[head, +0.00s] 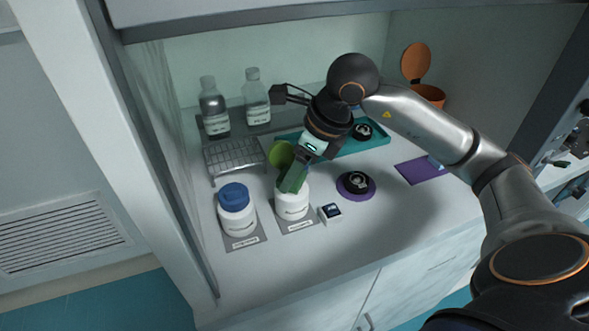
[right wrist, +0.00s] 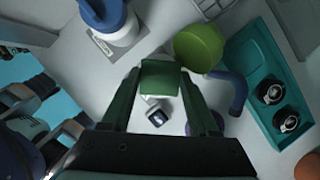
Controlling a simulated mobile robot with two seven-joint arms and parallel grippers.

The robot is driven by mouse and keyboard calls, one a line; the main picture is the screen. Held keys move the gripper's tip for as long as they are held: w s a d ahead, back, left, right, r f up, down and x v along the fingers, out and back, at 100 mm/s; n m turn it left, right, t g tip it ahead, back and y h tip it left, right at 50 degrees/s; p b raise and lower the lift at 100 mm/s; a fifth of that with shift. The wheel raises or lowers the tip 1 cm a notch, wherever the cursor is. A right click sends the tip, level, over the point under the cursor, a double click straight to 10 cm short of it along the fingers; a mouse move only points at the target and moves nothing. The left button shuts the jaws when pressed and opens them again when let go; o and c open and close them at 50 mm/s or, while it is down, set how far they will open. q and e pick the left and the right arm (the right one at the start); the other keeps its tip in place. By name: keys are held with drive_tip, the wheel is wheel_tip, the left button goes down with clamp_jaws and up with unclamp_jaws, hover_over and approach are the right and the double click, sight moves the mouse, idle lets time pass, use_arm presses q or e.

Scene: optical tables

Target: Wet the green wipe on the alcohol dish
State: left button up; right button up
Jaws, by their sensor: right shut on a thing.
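My right gripper (head: 293,179) is shut on the green wipe (right wrist: 160,77), a small green piece between the two fingertips in the right wrist view. It is over the mouth of a white bottle (head: 292,206), with a round green lid (head: 280,153) standing open behind it. The lid shows in the right wrist view (right wrist: 199,48). This bottle appears to be the alcohol dish; its label is too small to read. The wipe overlaps the bottle's top, and I cannot tell whether they touch. My left gripper is out of view.
A white bottle with a blue cap (head: 235,211) stands at left. A wire rack (head: 234,158), two clear bottles (head: 214,110) (head: 257,99) and a teal tray (head: 371,143) are behind. A small box (head: 330,211) and a purple round holder (head: 355,187) are at right. The front counter is clear.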

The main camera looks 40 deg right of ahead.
idle(0.6)
drive_tip(key=shift+r+p, duration=2.75)
drive_tip(key=shift+r, duration=0.8)
